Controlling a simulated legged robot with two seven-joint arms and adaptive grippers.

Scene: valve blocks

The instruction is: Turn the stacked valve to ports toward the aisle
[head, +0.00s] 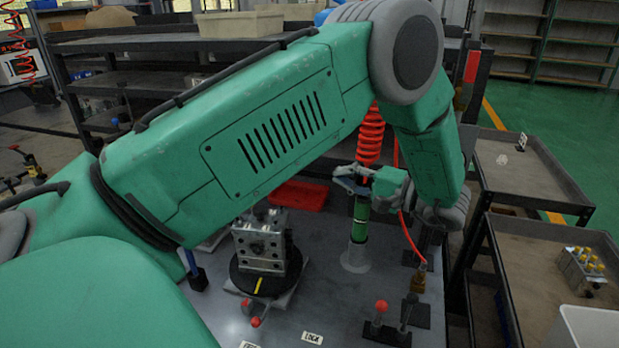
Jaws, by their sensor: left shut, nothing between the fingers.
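The stacked valve (258,242) is a silver metal block with round holes in its faces, standing upright on a black round turntable (243,283) with a yellow mark on its front rim. My green left arm passes over it and hides some of the area behind it. My left gripper (348,181) is shut and empty, right of and behind the valve, apart from it. It is beside a green cylindrical tool (359,223) under a red coiled hose; I cannot tell whether they touch. My right gripper is not in view.
A lever with red knobs (256,322) sits before the turntable, near a LOCK label (312,338). A red-knobbed lever (381,307) stands to the right. A red tray (299,196) lies behind. A cart at right holds a block with yellow caps (583,268).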

